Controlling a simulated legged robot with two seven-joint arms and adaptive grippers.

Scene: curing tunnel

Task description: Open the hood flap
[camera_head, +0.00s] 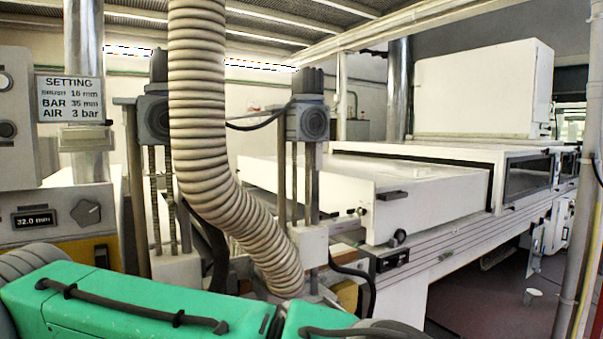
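The white curing tunnel (440,150) runs from the middle to the right. A broad white cover panel (345,180) lies nearly flat at its near end and looks closed. I take it to be the hood flap, but its hinge line is not clear. A small dark handle (392,195) sits on the panel's near right face. A dark round knob (398,238) is below it on the tunnel's frame. Neither of my grippers is in view.
A thick beige ribbed hose (199,100) hangs in front, left of the panel. A green housing with a black bar handle (130,304) fills the lower left foreground. A control box (50,220) reads 32.0 mm. A grey pole (587,180) stands at right. Dark floor (490,300) shows lower right.

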